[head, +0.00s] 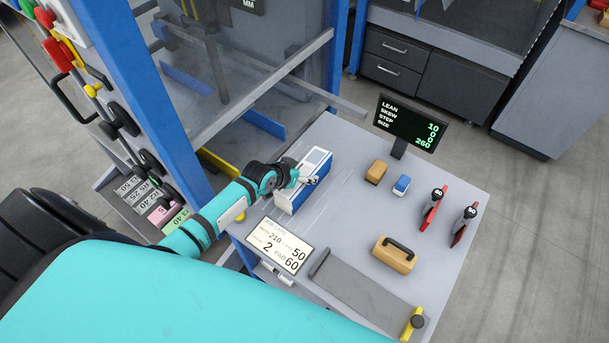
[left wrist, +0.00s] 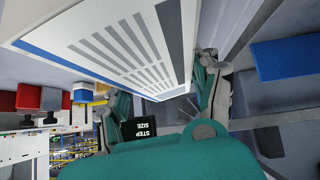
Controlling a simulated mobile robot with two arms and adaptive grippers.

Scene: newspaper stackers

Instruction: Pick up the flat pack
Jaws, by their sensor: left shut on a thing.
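The flat pack (head: 316,160) is a white and blue box at the left edge of the grey table in the head view. In the left wrist view the pack (left wrist: 115,45) fills the upper middle, white with grey stripes and a blue edge. My left gripper (head: 304,180) reaches it from the left, with its fingers at the pack's near upper part. In the left wrist view my left gripper (left wrist: 168,94) has a finger on either side of the pack and is shut on it. I cannot tell whether the pack touches the table. My right gripper is out of view.
The grey table (head: 340,230) holds a tan block (head: 376,172), a small blue block (head: 402,185), red upright tools (head: 433,207), a handled tan block (head: 393,255) and a job card (head: 279,246). A display (head: 409,122) stands behind. A blue-framed machine (head: 150,90) borders the left.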

